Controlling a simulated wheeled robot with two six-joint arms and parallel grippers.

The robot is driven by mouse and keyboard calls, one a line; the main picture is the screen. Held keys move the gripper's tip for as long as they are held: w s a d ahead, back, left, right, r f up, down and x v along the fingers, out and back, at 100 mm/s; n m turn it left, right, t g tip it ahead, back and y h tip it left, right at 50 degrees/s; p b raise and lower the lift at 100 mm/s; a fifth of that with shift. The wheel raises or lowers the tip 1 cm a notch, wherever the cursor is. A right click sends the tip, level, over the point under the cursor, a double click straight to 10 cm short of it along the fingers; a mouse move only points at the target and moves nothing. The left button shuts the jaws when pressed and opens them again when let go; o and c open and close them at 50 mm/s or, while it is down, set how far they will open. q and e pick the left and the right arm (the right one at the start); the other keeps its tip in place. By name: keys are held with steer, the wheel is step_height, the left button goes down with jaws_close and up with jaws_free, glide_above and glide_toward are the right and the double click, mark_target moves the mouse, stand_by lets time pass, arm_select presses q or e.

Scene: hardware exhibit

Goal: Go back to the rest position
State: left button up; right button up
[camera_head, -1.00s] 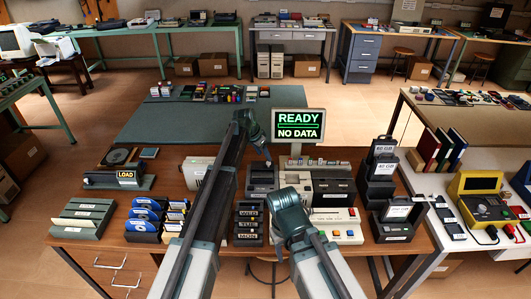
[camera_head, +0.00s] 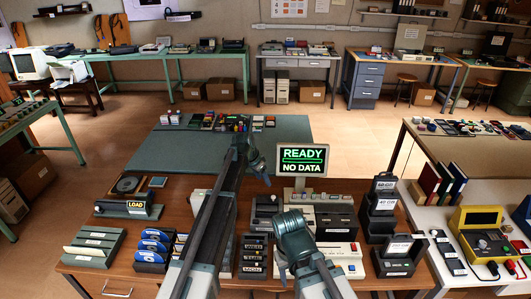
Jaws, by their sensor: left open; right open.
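My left arm reaches up over the wooden desk (camera_head: 115,232). Its gripper (camera_head: 266,181) is small in the picture, above the desk's rear middle, left of the monitor (camera_head: 302,160) reading "READY / NO DATA". It is open, with nothing seen in it. My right arm is bent in front of the beige console (camera_head: 345,255). Its gripper (camera_head: 283,273) points down at the console's left side, partly hidden by my own arm links. It is open, and I see nothing in it. I cannot tell how far either gripper is above the desk.
A "LOAD" unit (camera_head: 125,208), a grey slotted rack (camera_head: 95,246) and blue disk holders (camera_head: 154,247) stand at the left. Black stacked boxes (camera_head: 380,210) stand at the right. A white table (camera_head: 473,192) bears a yellow device (camera_head: 482,232).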

arm_select(q)
steer(key=s+a+f+n+g+y+b, duration=0.1)
steer(key=s+f+b, duration=0.3)
steer(key=s, duration=1.6)
steer(key=s+f+n+g+y+b, duration=0.2)
steer(key=s+f, duration=0.4)
steer(key=s, duration=1.4)
steer(key=n+y+b, duration=0.1)
steer(key=n+b, duration=0.1)
steer(key=shift+a+f+g+y+b, duration=0.15)
steer(key=shift+a+g+y+b, duration=0.15)
steer(key=shift+a+b, duration=0.05)
steer(key=shift+s, duration=0.1)
